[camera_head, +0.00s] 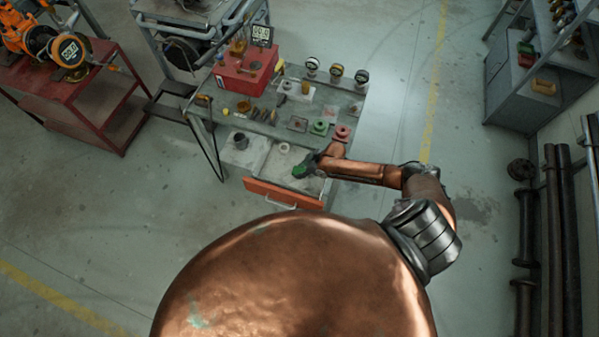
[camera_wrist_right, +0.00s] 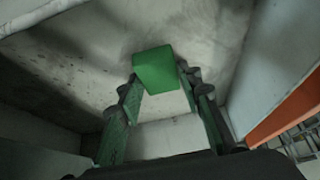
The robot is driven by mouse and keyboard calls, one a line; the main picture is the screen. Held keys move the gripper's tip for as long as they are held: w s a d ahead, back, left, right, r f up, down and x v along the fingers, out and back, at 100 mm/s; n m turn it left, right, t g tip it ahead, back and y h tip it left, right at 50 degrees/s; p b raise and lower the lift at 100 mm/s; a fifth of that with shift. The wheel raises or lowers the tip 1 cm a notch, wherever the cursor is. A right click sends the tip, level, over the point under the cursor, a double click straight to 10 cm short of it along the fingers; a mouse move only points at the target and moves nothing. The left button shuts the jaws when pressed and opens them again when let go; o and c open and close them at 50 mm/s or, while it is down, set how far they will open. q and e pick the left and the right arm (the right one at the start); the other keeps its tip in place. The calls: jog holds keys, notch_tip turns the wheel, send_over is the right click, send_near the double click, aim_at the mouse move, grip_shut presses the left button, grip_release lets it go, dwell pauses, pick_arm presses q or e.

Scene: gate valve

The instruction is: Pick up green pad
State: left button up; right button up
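The green pad (camera_wrist_right: 155,70) shows in the right wrist view as a small bright green block over the pale grey drawer floor. My right gripper (camera_wrist_right: 160,80) has green fingers with dark joints; its fingertips are at the two sides of the pad, very close to it. I cannot tell if they press on it, or if the pad rests on the floor. In the head view my right gripper (camera_head: 302,171) reaches into the open drawer (camera_head: 283,194) with the orange front, and a green patch shows at its tip. My left gripper is not in view.
The drawer's walls stand close around the gripper. The workbench (camera_head: 355,92) above holds a red box (camera_head: 246,72), several gauges and a red round part (camera_head: 342,132). A white ring (camera_head: 284,148) lies in the drawer. A red table (camera_head: 75,92) stands left.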

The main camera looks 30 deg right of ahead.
jog(key=c, duration=0.3)
